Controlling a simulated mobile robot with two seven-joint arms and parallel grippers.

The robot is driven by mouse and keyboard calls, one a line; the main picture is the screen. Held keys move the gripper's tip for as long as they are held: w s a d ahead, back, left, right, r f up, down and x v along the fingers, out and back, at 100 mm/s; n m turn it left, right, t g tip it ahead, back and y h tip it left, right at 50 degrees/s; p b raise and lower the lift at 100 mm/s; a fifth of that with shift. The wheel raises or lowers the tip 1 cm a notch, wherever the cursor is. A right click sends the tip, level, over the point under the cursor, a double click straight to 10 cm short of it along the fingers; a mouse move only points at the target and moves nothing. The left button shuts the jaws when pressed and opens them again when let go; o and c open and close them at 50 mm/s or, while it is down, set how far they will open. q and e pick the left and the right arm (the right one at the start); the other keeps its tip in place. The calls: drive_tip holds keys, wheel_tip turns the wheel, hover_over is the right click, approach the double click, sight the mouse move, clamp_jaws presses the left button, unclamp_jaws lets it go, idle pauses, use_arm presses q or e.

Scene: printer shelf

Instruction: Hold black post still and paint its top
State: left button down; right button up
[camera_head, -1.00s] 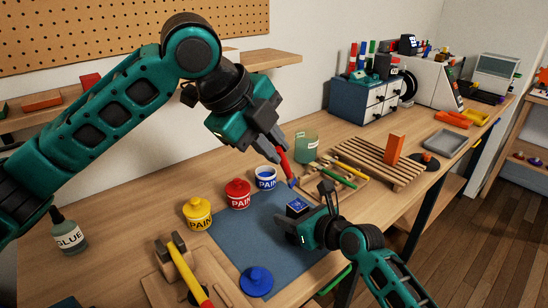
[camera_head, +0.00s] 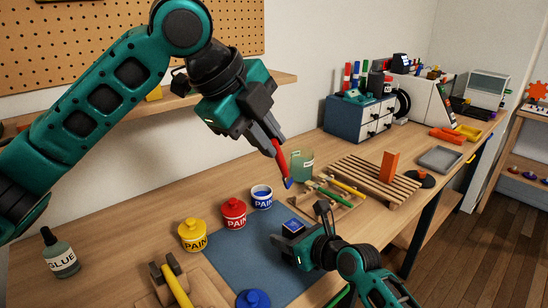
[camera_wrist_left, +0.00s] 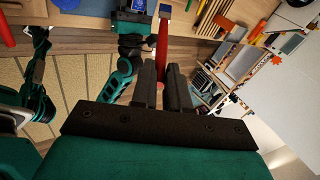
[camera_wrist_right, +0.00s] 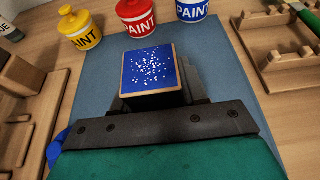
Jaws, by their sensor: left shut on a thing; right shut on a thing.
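The black post (camera_wrist_right: 150,103) is held upright between the fingers of my right gripper (camera_wrist_right: 155,98). Its square top (camera_wrist_right: 148,68) is blue with many small white specks and a thin tan edge. The blue top also shows in the head view (camera_head: 293,225), next to my right gripper (camera_head: 308,236). My left gripper (camera_head: 272,147) is shut on a red-handled paintbrush (camera_head: 280,163). The brush tip (camera_head: 289,184) is blue and points down, above and apart from the post. The brush handle also shows in the left wrist view (camera_wrist_left: 162,48).
Yellow (camera_head: 192,235), red (camera_head: 233,213) and blue (camera_head: 262,197) paint pots stand in a row along the blue mat (camera_head: 225,262). A round blue lid (camera_head: 253,299) lies at the front. A wooden tray with brushes (camera_head: 335,193) and a glue bottle (camera_head: 60,254) are nearby.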

idle(0.4)
drive_tip(key=o, duration=1.2)
drive_tip(key=shift+c, duration=0.2)
drive_tip(key=shift+s+d, duration=0.1)
drive_tip(key=v, duration=1.1)
drive_tip(key=shift+s+d+r, duration=0.25)
drive_tip(key=shift+s+d, duration=0.1)
